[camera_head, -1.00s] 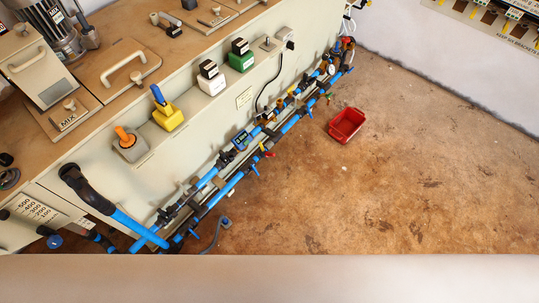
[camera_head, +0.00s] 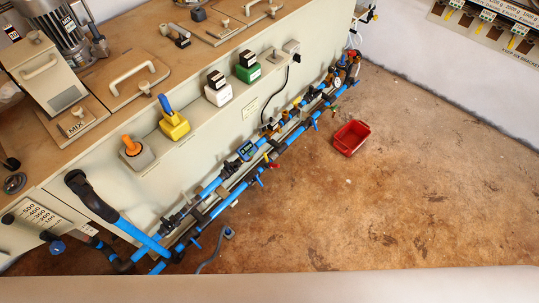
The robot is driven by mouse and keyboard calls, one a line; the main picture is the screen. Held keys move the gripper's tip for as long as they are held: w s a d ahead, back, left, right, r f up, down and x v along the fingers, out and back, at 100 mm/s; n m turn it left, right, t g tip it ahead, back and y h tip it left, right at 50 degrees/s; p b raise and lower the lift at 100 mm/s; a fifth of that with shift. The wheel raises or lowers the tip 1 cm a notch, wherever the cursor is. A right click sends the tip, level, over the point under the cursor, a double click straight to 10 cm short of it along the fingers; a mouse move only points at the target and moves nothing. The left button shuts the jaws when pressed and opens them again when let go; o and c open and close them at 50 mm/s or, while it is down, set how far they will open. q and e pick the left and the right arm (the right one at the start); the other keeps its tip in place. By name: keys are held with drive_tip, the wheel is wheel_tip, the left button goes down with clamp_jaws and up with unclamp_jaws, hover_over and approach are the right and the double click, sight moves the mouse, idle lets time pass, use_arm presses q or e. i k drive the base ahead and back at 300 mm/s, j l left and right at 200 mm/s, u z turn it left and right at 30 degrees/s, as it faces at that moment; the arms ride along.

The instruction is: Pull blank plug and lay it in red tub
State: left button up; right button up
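The red tub (camera_head: 351,137) sits on the brown floor to the right of the pipes and looks empty. Blue pipes (camera_head: 215,187) with valves and fittings run low along the front of the beige cabinet. I cannot tell which fitting is the blank plug at this size. Neither of my grippers is in view.
The cabinet (camera_head: 110,165) carries a yellow block with a blue handle (camera_head: 173,120), a grey block with an orange knob (camera_head: 133,151), and white and green blocks. A grey hose (camera_head: 212,254) lies on the floor. The floor around the tub is mostly clear.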

sight(351, 139)
drive_tip(key=i+l+u, duration=0.1)
drive_tip(key=u, duration=0.3)
drive_tip(key=i+l+u, duration=0.1)
drive_tip(key=u, duration=0.25)
drive_tip(key=i+l+u, duration=0.1)
drive_tip(key=l+u, duration=0.15)
drive_tip(key=u, duration=0.15)
